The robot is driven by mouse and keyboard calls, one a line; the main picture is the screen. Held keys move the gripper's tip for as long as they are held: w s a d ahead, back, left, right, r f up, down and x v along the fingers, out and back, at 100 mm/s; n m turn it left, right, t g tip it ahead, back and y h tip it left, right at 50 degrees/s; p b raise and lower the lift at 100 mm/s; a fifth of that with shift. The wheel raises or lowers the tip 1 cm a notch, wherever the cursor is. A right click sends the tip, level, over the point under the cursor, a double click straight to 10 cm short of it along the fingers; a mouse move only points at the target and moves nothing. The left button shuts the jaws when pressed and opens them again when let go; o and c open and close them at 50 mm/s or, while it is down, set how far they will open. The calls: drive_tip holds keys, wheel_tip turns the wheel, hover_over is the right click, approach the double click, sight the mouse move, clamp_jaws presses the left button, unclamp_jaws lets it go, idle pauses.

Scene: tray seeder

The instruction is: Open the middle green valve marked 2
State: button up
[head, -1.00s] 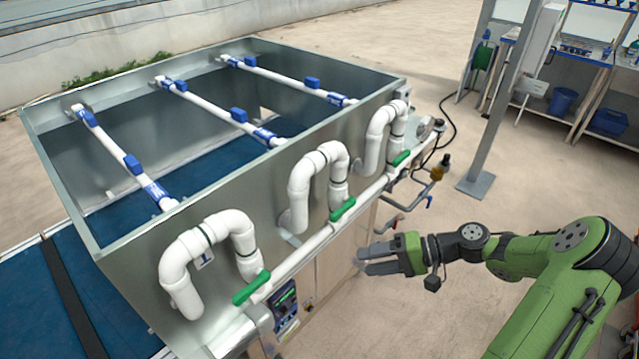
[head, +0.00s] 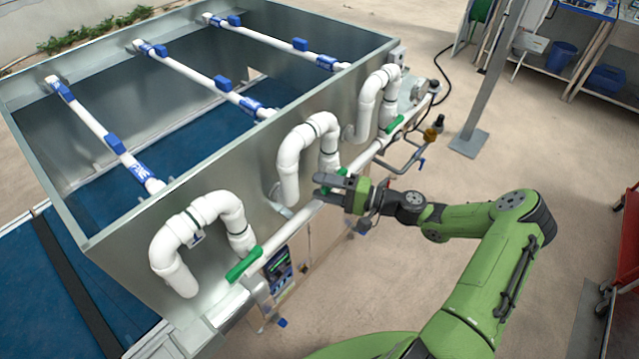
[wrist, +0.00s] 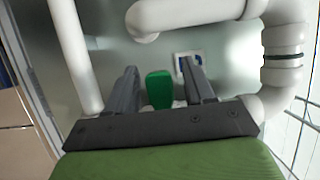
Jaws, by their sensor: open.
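The middle valve's green handle (wrist: 159,90) shows in the wrist view between the two grey fingers of my gripper (wrist: 159,72). There is a visible gap on both sides of it. In the head view my open gripper (head: 322,184) is at the middle valve and hides most of its handle. The middle white bent pipe (head: 308,140) rises just behind the fingers. A white label with a blue mark (wrist: 188,65) is partly covered by the right finger in the wrist view, so its number cannot be read.
The left green valve handle (head: 243,264) and right green valve handle (head: 395,124) sit on the same white pipe (head: 300,221) along the metal tank (head: 225,170). A control panel (head: 278,268) is below. The floor to the right is mostly clear.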

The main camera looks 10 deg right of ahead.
drive_tip(key=shift+w+a, duration=0.45)
drive_tip(key=shift+a, duration=0.15)
clamp_jaws()
drive_tip(key=shift+f, duration=0.1)
drive_tip(key=shift+w+d+f+n+h+b, duration=0.25)
drive_tip(key=shift+f+n+h+b, duration=0.5)
drive_tip(key=shift+n+b, duration=0.7)
drive_tip(key=shift+w+d+f+n+h+b, duration=0.1)
drive_tip(key=shift+d+f+n+h+b, duration=0.35)
drive_tip(key=shift+f+n+b, duration=0.95)
drive_tip(key=shift+w+d+f+n+h+b, duration=0.2)
drive_tip(key=shift+f+n+h+b, duration=0.4)
drive_tip(key=shift+b, duration=1.45)
drive_tip(key=shift+r, duration=0.2)
